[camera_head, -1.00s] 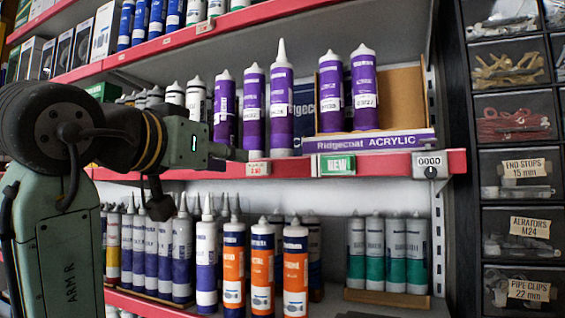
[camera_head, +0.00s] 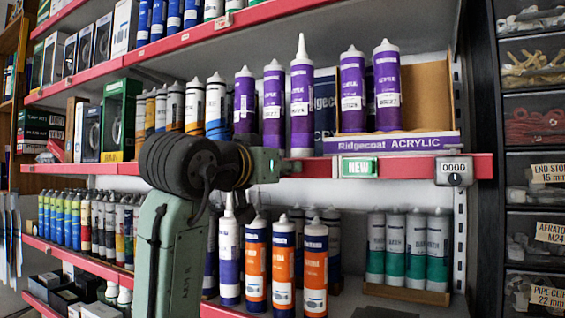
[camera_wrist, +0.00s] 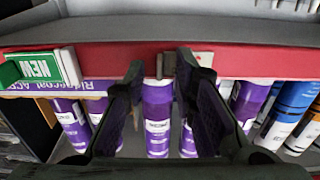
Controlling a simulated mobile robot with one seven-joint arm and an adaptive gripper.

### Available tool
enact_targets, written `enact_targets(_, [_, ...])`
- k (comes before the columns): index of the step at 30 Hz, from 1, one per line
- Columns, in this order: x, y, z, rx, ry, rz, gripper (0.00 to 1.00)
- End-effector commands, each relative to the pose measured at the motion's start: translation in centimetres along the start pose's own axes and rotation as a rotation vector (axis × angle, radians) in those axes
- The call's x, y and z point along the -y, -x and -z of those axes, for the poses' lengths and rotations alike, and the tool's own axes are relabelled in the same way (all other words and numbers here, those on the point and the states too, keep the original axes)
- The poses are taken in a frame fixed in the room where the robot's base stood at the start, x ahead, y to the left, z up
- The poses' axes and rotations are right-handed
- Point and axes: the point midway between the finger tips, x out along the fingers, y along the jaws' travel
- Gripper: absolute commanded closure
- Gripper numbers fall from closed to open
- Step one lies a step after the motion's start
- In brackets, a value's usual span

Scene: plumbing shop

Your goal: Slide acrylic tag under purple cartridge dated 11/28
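Purple cartridges stand upright on the middle shelf: one at the left (camera_head: 245,100), one beside it (camera_head: 274,103), a taller-nozzled one (camera_head: 302,98), and two at the right (camera_head: 352,92). Their label dates are too small to read. In the wrist view, which is upside down, a purple cartridge (camera_wrist: 157,110) shows between my fingers. My gripper (camera_wrist: 159,68) is open at the red shelf rail, with a small grey piece on the rail between its fingertips. A pale tag (camera_wrist: 203,59) on the rail is partly hidden by the right finger. In the head view my arm covers that stretch of rail.
Orange cartridges (camera_head: 284,265) stand below, close to my arm. Drawers (camera_head: 530,175) stand at the right.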

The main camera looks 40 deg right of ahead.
Motion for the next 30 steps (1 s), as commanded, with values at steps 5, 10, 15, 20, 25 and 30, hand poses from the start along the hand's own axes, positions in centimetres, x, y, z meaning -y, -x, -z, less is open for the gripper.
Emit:
enact_targets(5, [0.0,-0.06,-0.05,0.0,0.0,0.0,0.75])
enact_targets(10, [-0.01,-0.05,-0.05,0.001,0.0,0.0,0.83])
enact_targets(15, [-0.01,-0.04,-0.04,0.001,0.0,0.0,0.94])
enact_targets(20, [-0.01,-0.03,-0.04,0.001,0.0,0.0,1.0])
enact_targets(25, [-0.01,-0.03,-0.04,0.001,0.0,0.0,1.0])
enact_targets(30, [-0.01,-0.03,-0.03,0.001,0.0,0.0,1.0])
